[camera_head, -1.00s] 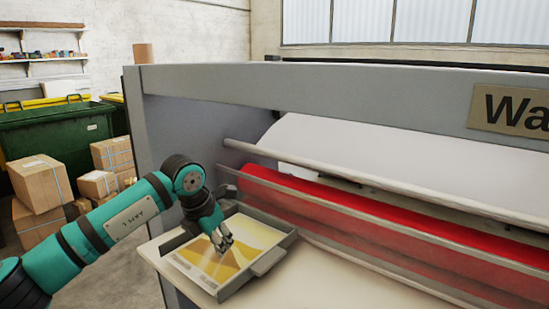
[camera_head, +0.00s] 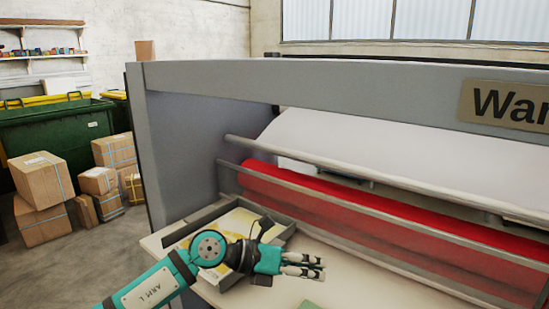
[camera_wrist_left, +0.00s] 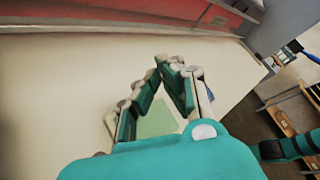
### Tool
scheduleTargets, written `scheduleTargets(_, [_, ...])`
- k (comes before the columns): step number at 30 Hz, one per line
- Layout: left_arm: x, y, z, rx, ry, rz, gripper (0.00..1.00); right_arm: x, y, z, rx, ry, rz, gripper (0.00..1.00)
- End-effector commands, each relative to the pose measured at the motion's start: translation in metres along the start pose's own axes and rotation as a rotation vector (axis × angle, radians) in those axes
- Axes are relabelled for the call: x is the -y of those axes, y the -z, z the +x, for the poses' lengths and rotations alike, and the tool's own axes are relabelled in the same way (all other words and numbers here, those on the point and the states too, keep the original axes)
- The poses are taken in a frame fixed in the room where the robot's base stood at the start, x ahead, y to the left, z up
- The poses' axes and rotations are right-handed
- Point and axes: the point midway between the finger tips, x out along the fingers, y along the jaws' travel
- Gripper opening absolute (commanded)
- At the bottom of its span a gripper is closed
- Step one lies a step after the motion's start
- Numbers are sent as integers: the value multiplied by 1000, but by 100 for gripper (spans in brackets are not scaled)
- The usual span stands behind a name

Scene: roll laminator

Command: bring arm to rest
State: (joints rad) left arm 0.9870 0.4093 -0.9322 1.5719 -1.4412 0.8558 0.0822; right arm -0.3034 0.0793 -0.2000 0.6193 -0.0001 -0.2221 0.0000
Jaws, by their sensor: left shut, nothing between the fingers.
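My left gripper (camera_head: 318,266) is shut and empty in the head view, pointing right above the pale table (camera_head: 365,285) of the laminator. In the left wrist view the same gripper (camera_wrist_left: 162,62) shows its fingertips close together over the table, with a green flat piece (camera_wrist_left: 158,120) behind the fingers. My left arm (camera_head: 160,285) comes in from the lower left. It partly hides a grey tray (camera_head: 285,229) holding a yellow and white printed sheet (camera_head: 228,228). My right gripper is not in view.
The laminator's red roller (camera_head: 350,210) and grey bars run along the back of the table, beneath a white sheet roll (camera_head: 370,150). A grey side panel (camera_head: 185,150) stands at the left. Cardboard boxes (camera_head: 45,185) and a green bin (camera_head: 60,130) are on the floor farther left.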

Motion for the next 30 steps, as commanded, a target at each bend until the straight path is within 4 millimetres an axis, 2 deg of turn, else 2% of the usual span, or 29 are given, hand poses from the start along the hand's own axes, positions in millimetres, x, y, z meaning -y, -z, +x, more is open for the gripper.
scheduleTargets(1, [25,0,8,121,131,-96,0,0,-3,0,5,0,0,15])
scheduleTargets(3, [51,-14,-1,324,291,-255,0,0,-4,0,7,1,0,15])
scheduleTargets(5, [59,-27,-19,504,401,-415,0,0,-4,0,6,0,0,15])
scheduleTargets(8, [41,-38,-64,803,518,-718,0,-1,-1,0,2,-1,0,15])
scheduleTargets(11, [-7,-21,-111,1090,551,-1057,0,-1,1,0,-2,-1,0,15])
scheduleTargets(12, [-29,-6,-128,1191,541,-1190,0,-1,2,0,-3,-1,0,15])
scheduleTargets(14, [-59,22,-147,1320,509,-1373,0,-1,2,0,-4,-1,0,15])
scheduleTargets(15, [-78,45,-158,1396,475,-1489,0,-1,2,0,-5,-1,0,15])
scheduleTargets(17, [-101,82,-171,1496,414,-1656,0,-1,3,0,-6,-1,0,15])
scheduleTargets(18, [-114,110,-178,1556,362,-1764,0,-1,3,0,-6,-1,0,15])
scheduleTargets(20, [-128,153,-186,1632,277,-1922,0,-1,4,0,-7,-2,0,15])
scheduleTargets(21, [-133,182,-190,1675,213,-2020,0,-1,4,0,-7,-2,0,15])
scheduleTargets(24, [-137,247,-197,1749,53,-2232,0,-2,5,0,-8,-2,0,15])
scheduleTargets(27, [-132,297,-201,1786,-89,-2385,0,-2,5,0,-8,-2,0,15])
scheduleTargets(30, [-122,335,-204,1802,-212,-2501,0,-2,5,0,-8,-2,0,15])
